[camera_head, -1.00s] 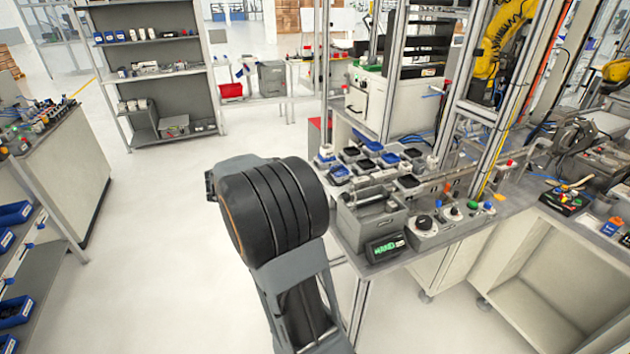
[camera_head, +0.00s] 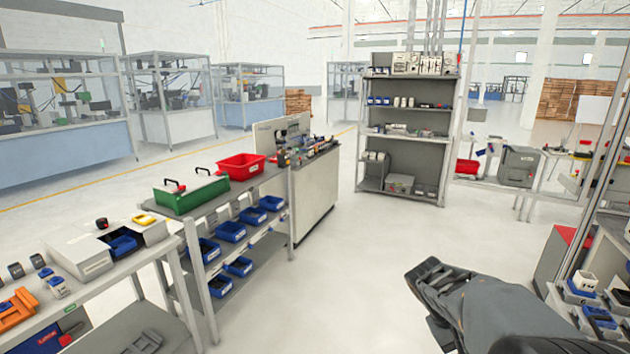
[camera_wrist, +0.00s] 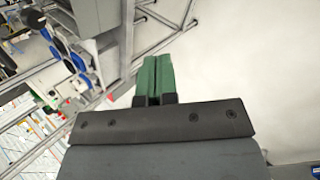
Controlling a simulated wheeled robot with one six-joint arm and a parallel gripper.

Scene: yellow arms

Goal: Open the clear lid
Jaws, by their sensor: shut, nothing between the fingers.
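A green box (camera_head: 192,196) stands on the bench at the left in the head view. A pale cover with dark handles (camera_head: 186,184) lies on top of it; I cannot tell for sure whether this is the clear lid. No other clear lid can be made out. My gripper shows in the wrist view with its green fingers (camera_wrist: 157,76) pressed together and empty, over pale floor and beside metal frames. In the head view only part of my arm shows at the lower right, far from the green box.
A red bin (camera_head: 241,166) stands behind the green box, and blue bins (camera_head: 231,231) fill the shelf below. A grey shelf rack (camera_head: 408,120) stands at the back. The floor (camera_head: 330,290) between is clear.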

